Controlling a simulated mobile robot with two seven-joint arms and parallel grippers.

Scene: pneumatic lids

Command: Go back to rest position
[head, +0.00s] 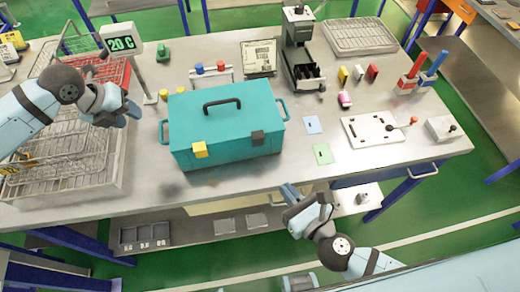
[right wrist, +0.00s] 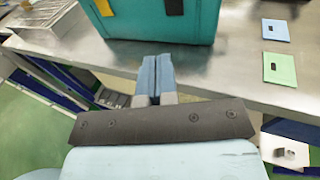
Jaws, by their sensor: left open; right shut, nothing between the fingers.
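My left gripper (head: 128,110) is above the wire racks at the left of the table, apart from the teal box; its fingers are small in the head view and look apart. My right gripper (head: 288,190) is in front of the table's front edge, below the teal box. Its two blue fingers are together and empty, as the right wrist view shows (right wrist: 156,78). The teal box (head: 225,120) stands closed on the table, with a black handle on its lid and one yellow and one black latch on its front. It also shows in the right wrist view (right wrist: 150,22).
The grey table (head: 260,180) has a bare front strip. Wire racks (head: 70,165) lie at left under my left arm. A blue card (head: 313,124), a green card (head: 323,153) and a white plate (head: 372,129) lie right of the box. A display (head: 121,42) stands behind my left gripper.

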